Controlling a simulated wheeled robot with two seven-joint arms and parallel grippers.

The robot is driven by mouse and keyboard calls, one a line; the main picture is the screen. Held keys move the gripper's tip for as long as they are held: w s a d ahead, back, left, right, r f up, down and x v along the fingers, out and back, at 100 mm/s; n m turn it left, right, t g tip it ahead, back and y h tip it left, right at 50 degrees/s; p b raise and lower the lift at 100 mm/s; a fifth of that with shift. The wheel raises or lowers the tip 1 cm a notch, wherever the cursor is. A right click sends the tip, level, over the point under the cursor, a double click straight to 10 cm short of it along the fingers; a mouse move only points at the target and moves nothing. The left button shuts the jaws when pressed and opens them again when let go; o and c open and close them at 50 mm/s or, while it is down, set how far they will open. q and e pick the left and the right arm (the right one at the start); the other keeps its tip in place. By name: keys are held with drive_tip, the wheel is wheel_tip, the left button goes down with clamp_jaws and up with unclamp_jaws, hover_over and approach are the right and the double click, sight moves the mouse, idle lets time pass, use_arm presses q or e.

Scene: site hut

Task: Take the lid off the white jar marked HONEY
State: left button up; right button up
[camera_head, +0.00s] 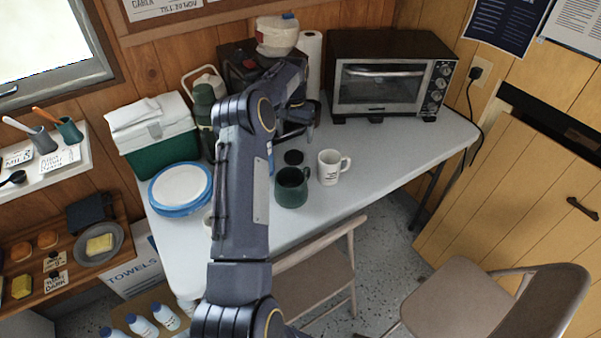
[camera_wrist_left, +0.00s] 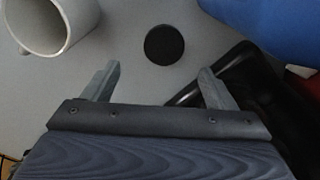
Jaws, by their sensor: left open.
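No jar with a readable HONEY mark shows in either view. A pale rounded vessel (camera_head: 277,36) with a small blue top sits on the black machine at the back; its marking cannot be read. A small black disc (camera_head: 293,157) lies flat on the table and also shows in the left wrist view (camera_wrist_left: 164,45); I cannot tell whether it is a lid. My left gripper (camera_head: 300,132) is above the table behind the disc, jaws open and empty, fingers (camera_wrist_left: 155,85) apart from the disc. My arm hides part of the table. My right gripper is out of view.
A white mug (camera_head: 329,168) and a dark green mug (camera_head: 291,188) stand near the disc. A toaster oven (camera_head: 390,75), paper roll (camera_head: 311,60), cooler (camera_head: 155,135) and blue-rimmed plates (camera_head: 180,190) are around. The table's right part (camera_head: 400,140) is clear. A blue object (camera_wrist_left: 265,28) is close to the wrist.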

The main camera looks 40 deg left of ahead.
use_arm(q)
drive_tip(key=s+d+r+m+t, duration=0.1)
drive_tip(key=s+d+r+t, duration=0.15)
drive_tip(key=d+r, duration=0.7)
drive_tip(key=s+d+r+h, duration=0.1)
drive_tip(key=s+d+r, duration=0.7)
drive_tip(key=s+d, duration=0.15)
drive_tip(key=s+d+f+t+h, duration=0.1)
drive_tip(key=s+d+f, duration=0.1)
drive_tip(key=s+d, duration=0.5)
drive_tip(key=s+d+f+m+t+h, duration=0.1)
drive_tip(key=s+d+f+t, duration=0.1)
drive_tip(key=s+d, duration=0.5)
drive_tip(key=s, duration=0.6)
drive_tip(key=shift+s+d+f+h+p, duration=0.15)
drive_tip(key=shift+d+f+h+p, duration=0.2)
drive_tip(key=shift+d+h+p, duration=0.05)
